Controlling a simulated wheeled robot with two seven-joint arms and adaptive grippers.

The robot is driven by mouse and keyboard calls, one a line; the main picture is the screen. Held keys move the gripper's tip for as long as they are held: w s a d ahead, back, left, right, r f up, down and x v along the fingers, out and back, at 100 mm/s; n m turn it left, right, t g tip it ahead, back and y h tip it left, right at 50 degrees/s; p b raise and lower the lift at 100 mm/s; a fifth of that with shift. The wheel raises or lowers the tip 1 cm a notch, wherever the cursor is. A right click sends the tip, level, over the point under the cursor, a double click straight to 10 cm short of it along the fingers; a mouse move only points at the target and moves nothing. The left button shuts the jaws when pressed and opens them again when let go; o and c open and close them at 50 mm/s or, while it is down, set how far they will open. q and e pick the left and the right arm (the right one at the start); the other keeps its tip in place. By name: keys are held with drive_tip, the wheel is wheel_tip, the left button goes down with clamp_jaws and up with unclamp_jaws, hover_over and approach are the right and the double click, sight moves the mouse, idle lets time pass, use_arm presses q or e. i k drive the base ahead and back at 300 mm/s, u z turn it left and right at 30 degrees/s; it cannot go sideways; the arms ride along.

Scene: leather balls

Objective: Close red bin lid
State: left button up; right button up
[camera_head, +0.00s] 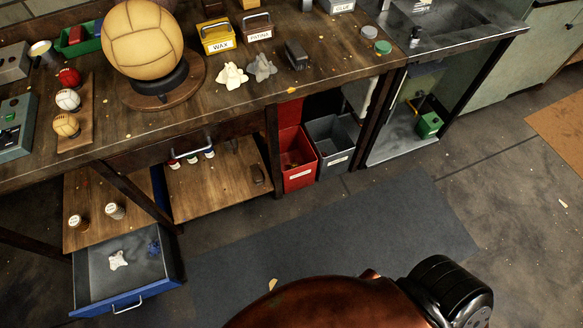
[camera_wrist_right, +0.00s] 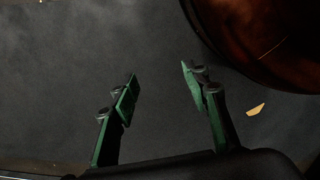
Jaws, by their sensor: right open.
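The red bin (camera_head: 299,178) stands on the floor under the workbench, left of a grey bin. Its red lid (camera_head: 289,113) is raised upright at the back, so the bin is open, with something dim inside. My right gripper (camera_wrist_right: 160,86) shows only in the right wrist view. Its two green-padded fingers are apart with nothing between them, above the dark floor mat. No bin shows in that view. My left gripper is in neither view.
A grey bin (camera_head: 333,145) adjoins the red bin. The workbench (camera_head: 225,110) overhangs, with a table leg (camera_head: 273,150) just left of the red bin. A blue drawer (camera_head: 128,270) is pulled out at left. The dark mat (camera_head: 340,240) in front is mostly clear, with small scraps.

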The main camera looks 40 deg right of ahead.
sight(290, 112)
drive_tip(key=k, duration=0.6)
drive_tip(key=z, duration=0.8)
drive_tip(key=i, duration=0.65)
drive_tip(key=z, duration=0.65)
drive_tip(key=i, duration=0.8)
drive_tip(key=u, duration=0.6)
drive_tip(key=i, duration=0.5)
drive_tip(key=u, duration=0.4)
